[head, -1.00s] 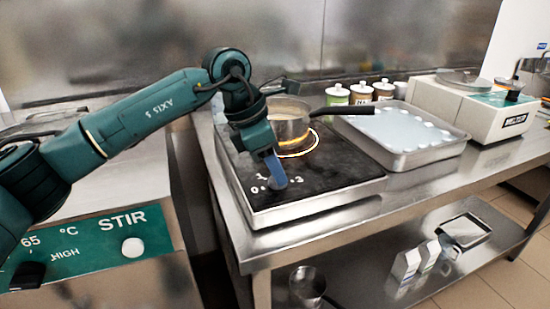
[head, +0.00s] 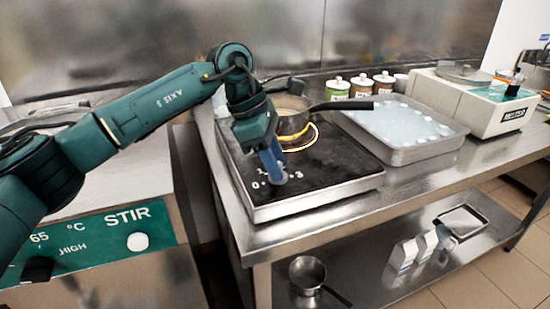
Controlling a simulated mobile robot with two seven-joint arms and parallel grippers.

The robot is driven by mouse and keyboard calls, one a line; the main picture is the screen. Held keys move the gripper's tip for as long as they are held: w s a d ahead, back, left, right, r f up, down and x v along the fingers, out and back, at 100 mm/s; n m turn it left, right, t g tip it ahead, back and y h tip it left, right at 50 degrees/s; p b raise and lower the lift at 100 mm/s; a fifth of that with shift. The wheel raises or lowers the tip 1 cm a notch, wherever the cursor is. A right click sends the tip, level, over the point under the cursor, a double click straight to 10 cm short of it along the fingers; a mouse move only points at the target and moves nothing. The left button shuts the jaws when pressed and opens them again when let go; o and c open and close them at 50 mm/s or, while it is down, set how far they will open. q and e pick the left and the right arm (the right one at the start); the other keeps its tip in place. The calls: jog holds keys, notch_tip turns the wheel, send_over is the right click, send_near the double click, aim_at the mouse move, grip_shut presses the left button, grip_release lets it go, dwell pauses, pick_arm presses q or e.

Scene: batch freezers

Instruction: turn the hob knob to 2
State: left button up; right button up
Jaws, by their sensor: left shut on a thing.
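The hob (head: 325,182) is a black plate in a steel frame on the steel bench. Its knob (head: 279,179) sits at the front left of the plate, with printed numbers around it; 0 and 3 can be read, the others are partly covered. My left gripper (head: 274,170) comes down from above and is shut on the knob. The fingers hide most of the knob, and I cannot tell which number it points to. A saucepan (head: 291,122) with a dark handle stands on the glowing orange ring behind the gripper. My right gripper is not in view.
A steel tray (head: 408,156) with white pieces lies right of the hob, and the pan's handle reaches toward it. Lidded jars (head: 361,86) and a scale (head: 478,104) stand behind. A green STIR panel (head: 95,240) is at the left. Cartons (head: 404,253) and a small pan (head: 307,273) are on the lower shelf.

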pick_arm(q)
jog(key=o, duration=1)
jog(key=shift+p+v, duration=0.3)
jog(key=shift+v, duration=6.3)
jog(key=shift+d, duration=0.1)
jog(key=shift+r, duration=0.1)
